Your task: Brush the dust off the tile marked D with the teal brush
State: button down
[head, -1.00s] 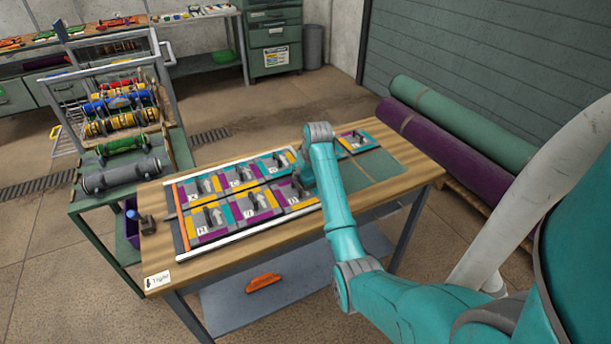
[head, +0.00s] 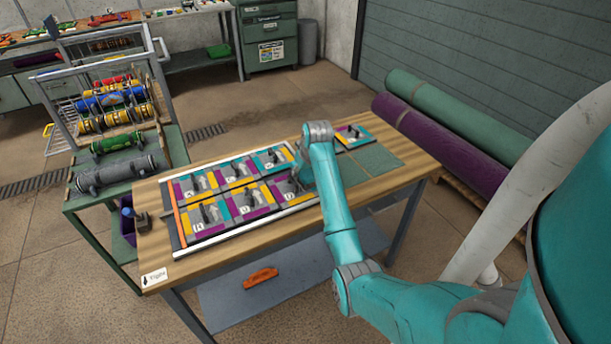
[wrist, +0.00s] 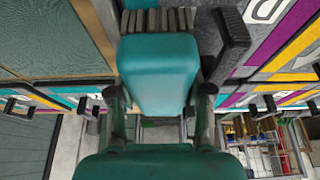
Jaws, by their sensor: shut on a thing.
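My gripper (wrist: 160,98) is shut on the teal brush (wrist: 160,72), a teal block between the fingers with a row of grey bristles at its far edge. In the head view my arm hides most of the gripper, which is low at the right end of the tile rows. Two rows of purple, yellow, teal and grey tiles (head: 233,204) with dark handles lie on the wooden bench (head: 215,264). A dark tile handle (wrist: 234,42) stands close right of the brush in the wrist view.
A white rail (head: 245,231) runs along the tiles' near side. One tile (head: 353,134) lies apart near green mats (head: 376,157). A blue-topped tool (head: 128,212) stands at the bench's left. An orange object (head: 260,278) lies on the lower shelf. Rolled rugs (head: 450,118) lie to the right.

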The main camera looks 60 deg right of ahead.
jog(key=shift+w+d+f, duration=0.1)
jog(key=shift+w+d, duration=0.2)
jog(key=shift+w, duration=0.2)
jog(key=shift+w+d, duration=0.3)
jog(key=shift+w, duration=0.2)
jog(key=shift+s+a+f, duration=0.1)
jog(key=shift+s+a, duration=0.25)
jog(key=shift+s, duration=0.25)
jog(key=shift+s+a, duration=0.5)
jog(key=shift+s, duration=0.3)
jog(key=shift+s+a, duration=0.45)
jog(key=shift+s, duration=0.3)
jog(key=shift+w+d+r, duration=0.1)
jog(key=shift+w+d, duration=0.35)
jog(key=shift+w, duration=0.3)
jog(key=shift+w+d+r, duration=0.1)
jog(key=shift+w+d, duration=0.35)
jog(key=shift+w, duration=0.25)
jog(key=shift+w+d+r, duration=0.1)
jog(key=shift+w+d, duration=0.35)
jog(key=shift+w, duration=0.3)
